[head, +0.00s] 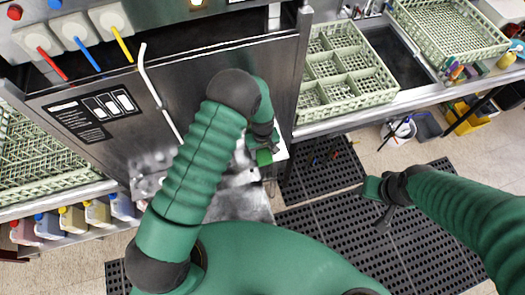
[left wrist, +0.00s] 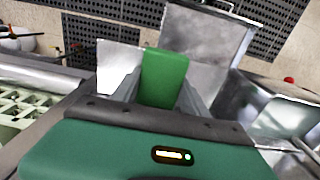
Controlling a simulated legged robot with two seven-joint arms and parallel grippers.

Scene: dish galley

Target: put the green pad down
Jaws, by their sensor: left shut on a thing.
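The green pad (head: 264,157) is held at the tip of my left gripper (head: 262,148), in front of the steel dishwasher. In the left wrist view the pad (left wrist: 164,78) is upright between the two fingers of the left gripper (left wrist: 160,98), which are shut on it. A pale flat surface (head: 279,152) shows beside and behind the pad; I cannot tell whether the pad touches it. My right gripper (head: 384,208) hangs over the black floor mat at the right, apart from everything; its finger gap is not clear.
The steel dishwasher (head: 120,140) fills the left and middle. A counter with a green divided rack (head: 335,95) stands to the right of it, then a sink (head: 395,55) and another rack (head: 450,30). Coloured jugs (head: 75,220) stand low left. Black mats (head: 400,240) cover the floor.

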